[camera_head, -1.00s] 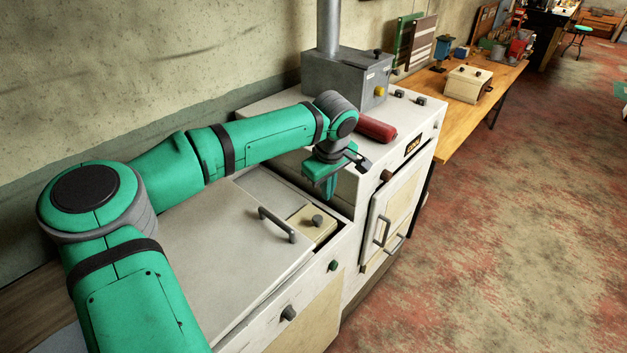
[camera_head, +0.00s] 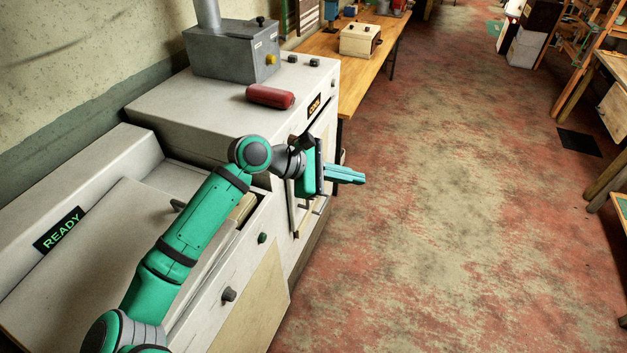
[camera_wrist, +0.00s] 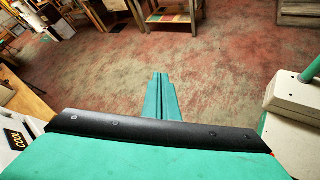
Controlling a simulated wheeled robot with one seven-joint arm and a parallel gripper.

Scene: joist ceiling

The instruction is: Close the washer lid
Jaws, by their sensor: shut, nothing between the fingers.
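The washer is the low white machine (camera_head: 150,139) at the left of the head view, with a lit READY panel (camera_head: 60,229). Its pale lid (camera_head: 85,265) lies flat over the top, with a grey handle (camera_head: 178,205) partly hidden by my arm. I cannot tell whether the lid is fully seated. My gripper (camera_head: 358,177) is shut and empty. It points right, beyond the machines' front edge and over the floor, apart from the lid. Its closed fingers also show in the wrist view (camera_wrist: 160,97), above open floor.
A taller white unit (camera_head: 200,105) with a COOL sign (camera_head: 314,105) adjoins the washer. A red cylinder (camera_head: 270,96) and a grey metal box (camera_head: 232,50) sit on it. A wooden bench (camera_head: 340,75) stands beyond. The floor (camera_head: 440,230) to the right is wide and clear.

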